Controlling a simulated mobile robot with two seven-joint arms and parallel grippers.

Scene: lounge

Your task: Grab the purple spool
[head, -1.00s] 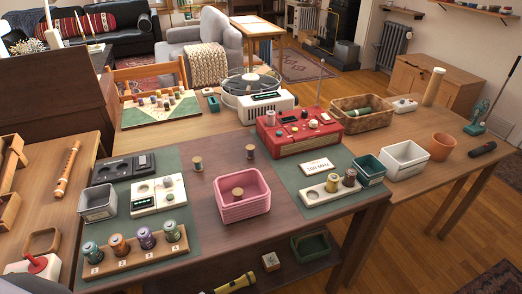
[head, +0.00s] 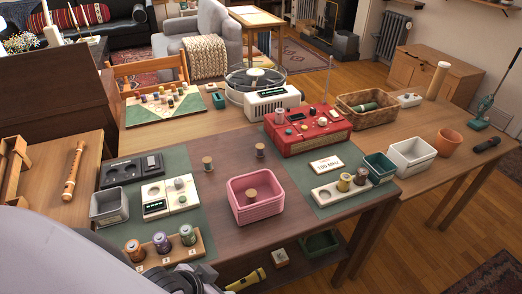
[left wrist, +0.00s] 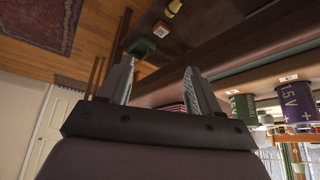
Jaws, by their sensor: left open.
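The purple spool (head: 161,242) stands upright in the wooden rack (head: 190,251) at the lower left of the head view, between a copper spool (head: 135,250) and a green spool (head: 187,235). In the left wrist view the purple spool (left wrist: 292,103) appears at the right, marked 1.5 V, beside the green spool (left wrist: 243,108). My left gripper (left wrist: 160,66) is open and empty, its fingers apart from the spools. In the head view my left arm covers the rack's left end, and the fingertips cannot be made out. My right gripper is not in view.
A grey bin (head: 109,208) and a cream panel (head: 168,197) stand behind the rack. A pink basket (head: 252,211) holding a wooden spool stands to the right. Bare tabletop lies between rack and basket. A flashlight (head: 247,281) lies on the shelf below.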

